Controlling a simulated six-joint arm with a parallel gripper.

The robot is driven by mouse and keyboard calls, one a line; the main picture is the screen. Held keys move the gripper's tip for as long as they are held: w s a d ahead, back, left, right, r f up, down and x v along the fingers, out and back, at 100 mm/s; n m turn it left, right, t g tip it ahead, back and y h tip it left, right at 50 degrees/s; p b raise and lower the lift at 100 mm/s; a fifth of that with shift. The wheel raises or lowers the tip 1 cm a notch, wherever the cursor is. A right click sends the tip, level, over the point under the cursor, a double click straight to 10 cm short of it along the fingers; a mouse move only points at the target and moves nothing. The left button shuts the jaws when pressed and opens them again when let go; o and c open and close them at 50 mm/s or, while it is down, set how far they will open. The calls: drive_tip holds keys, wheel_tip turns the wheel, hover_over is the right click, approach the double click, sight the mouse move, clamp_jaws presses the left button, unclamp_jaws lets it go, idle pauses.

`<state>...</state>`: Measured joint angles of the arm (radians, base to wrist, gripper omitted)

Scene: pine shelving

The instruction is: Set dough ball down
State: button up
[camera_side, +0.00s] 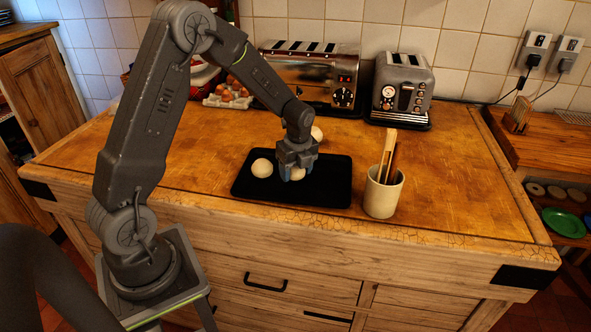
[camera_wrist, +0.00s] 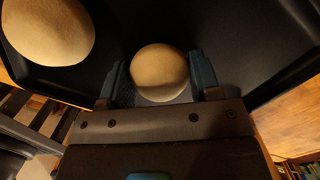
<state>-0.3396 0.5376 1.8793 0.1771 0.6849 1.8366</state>
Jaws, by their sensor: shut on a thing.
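A pale dough ball (camera_wrist: 160,72) sits between the two fingers of my gripper (camera_wrist: 161,85) in the wrist view. My gripper (camera_side: 296,172) is shut on it, low over the black tray (camera_side: 327,188) in the side view, where the ball (camera_side: 297,174) is partly hidden by the fingers. I cannot tell whether the held ball touches the tray. A second dough ball (camera_side: 262,168) lies on the tray to the left of my gripper; it also shows at the upper left of the wrist view (camera_wrist: 48,30). Another pale ball (camera_side: 317,133) is behind my gripper, near the tray's back edge.
A cup with wooden utensils (camera_side: 383,190) stands just right of the tray. A large toaster (camera_side: 311,75), a smaller toaster (camera_side: 402,85) and an egg carton (camera_side: 229,97) stand along the back. The tray's right part and the worktop at right (camera_side: 455,180) are clear.

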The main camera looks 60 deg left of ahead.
sight(298, 170)
drive_tip(key=shift+o, duration=1)
drive_tip(key=shift+f, duration=0.15)
drive_tip(key=o, duration=0.5)
drive_tip(key=shift+c, duration=0.2)
wheel_tip(298, 170, up, 12)
drive_tip(key=d, duration=0.2)
drive_tip(key=s+d+r+n+t, duration=0.2)
drive_tip(key=s+d+r+n, duration=0.2)
drive_tip(key=s+d+n, duration=0.3)
drive_tip(key=s+d+r+n+t+h, duration=0.1)
drive_tip(key=s+d+r+n+t, duration=0.2)
drive_tip(key=s+n, duration=0.8)
drive_tip(key=s+d+r, duration=0.2)
drive_tip(key=d, duration=0.2)
drive_tip(key=shift+s+d+n+t, duration=0.15)
drive_tip(key=shift+s+n+t, duration=0.15)
drive_tip(key=shift+n, duration=0.1)
